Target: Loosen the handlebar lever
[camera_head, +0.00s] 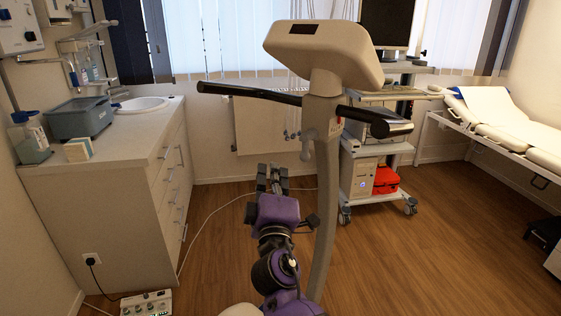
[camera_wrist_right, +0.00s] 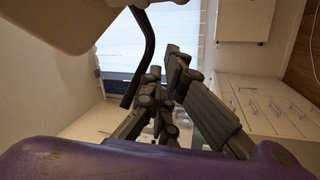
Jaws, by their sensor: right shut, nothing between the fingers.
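The beige exercise-bike post (camera_head: 324,190) rises to a beige console (camera_head: 325,48), with a black handlebar (camera_head: 250,93) crossing below it. A small pale lever (camera_head: 306,144) sticks out on the left of the post, just under the bar. My right gripper (camera_head: 272,172), purple with dark fingers, is shut and empty. In the head view it appears below and left of the lever, apart from it. The right wrist view shows its fingers (camera_wrist_right: 168,75) beside the curved end of the handlebar (camera_wrist_right: 147,50); the lever cannot be made out there. My left gripper is not in view.
A cabinet with a sink (camera_head: 140,104) stands at the left. A trolley with equipment (camera_head: 375,165) and a red box (camera_head: 385,180) stands behind the post. An examination bed (camera_head: 500,120) is at the right.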

